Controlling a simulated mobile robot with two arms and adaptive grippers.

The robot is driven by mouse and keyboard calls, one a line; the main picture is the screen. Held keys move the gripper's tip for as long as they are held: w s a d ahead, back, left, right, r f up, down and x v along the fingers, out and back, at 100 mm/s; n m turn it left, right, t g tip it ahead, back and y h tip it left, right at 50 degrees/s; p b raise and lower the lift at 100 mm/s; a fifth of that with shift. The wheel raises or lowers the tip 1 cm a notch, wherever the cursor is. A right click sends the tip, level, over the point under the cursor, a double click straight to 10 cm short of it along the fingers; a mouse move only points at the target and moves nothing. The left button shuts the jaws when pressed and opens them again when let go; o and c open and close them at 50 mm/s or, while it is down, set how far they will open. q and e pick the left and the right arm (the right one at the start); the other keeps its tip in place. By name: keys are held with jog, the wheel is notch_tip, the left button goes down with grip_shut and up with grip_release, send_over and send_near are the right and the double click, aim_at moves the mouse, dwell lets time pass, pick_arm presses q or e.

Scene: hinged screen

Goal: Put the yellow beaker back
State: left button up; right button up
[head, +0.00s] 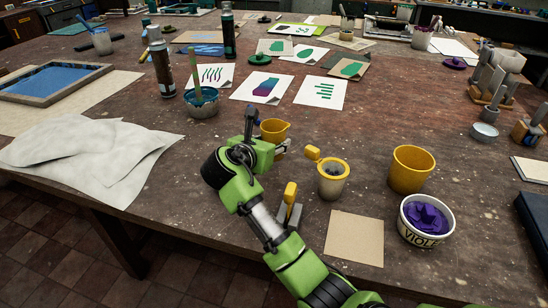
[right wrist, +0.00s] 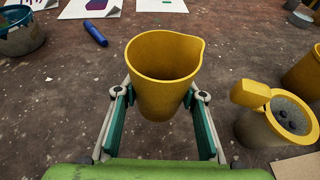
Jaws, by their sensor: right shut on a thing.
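The yellow beaker (head: 275,128) has a pouring lip on its right side and stands upright near the middle of the table. In the right wrist view the beaker (right wrist: 160,82) looks empty. My right gripper (right wrist: 160,100) is shut on it, one finger on each side of its wall. In the head view the gripper and wrist hide the beaker's lower part. I cannot tell whether its base touches the table. My left gripper is in neither view.
Printed sheets (head: 262,87) and a brush pot (head: 202,103) lie behind. A tan square (head: 355,238) lies in front.

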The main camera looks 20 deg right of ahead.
notch_tip(320, 180, down, 5)
jog(key=shift+r, duration=0.1)
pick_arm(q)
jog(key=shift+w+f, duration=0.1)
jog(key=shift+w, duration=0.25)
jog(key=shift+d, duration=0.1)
pick_arm(e)
jog(key=o, duration=1.2)
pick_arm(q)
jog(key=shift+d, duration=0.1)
